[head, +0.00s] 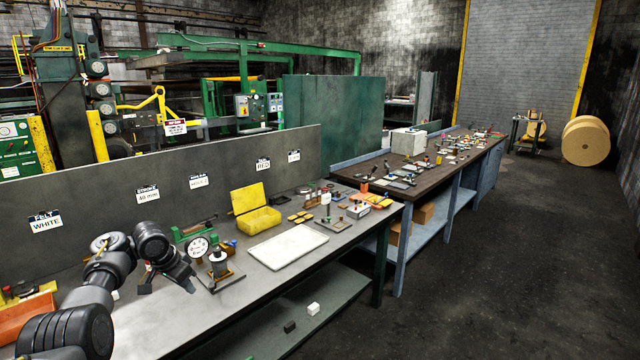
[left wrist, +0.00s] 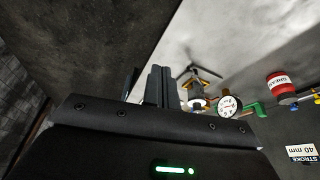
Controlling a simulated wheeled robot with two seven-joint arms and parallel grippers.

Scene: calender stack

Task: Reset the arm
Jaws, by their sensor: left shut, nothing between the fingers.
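My left arm (head: 88,290) comes in from the lower left, over the near end of the grey workbench (head: 250,283). My left gripper (head: 168,284) is above the bench, just left of a dial gauge stand (head: 218,262). It is shut and holds nothing. In the left wrist view its dark fingers (left wrist: 152,86) rise over the gripper body, and the gauge dial (left wrist: 229,106) shows to their right. My right arm and gripper are not in view.
A white tray (head: 287,247) and an open yellow box (head: 257,221) stand right of the gauge. An orange bin (head: 22,318) is at the near left. A grey panel with labels (head: 110,200) runs along the bench back. A dark floor aisle (head: 500,260) is clear at right.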

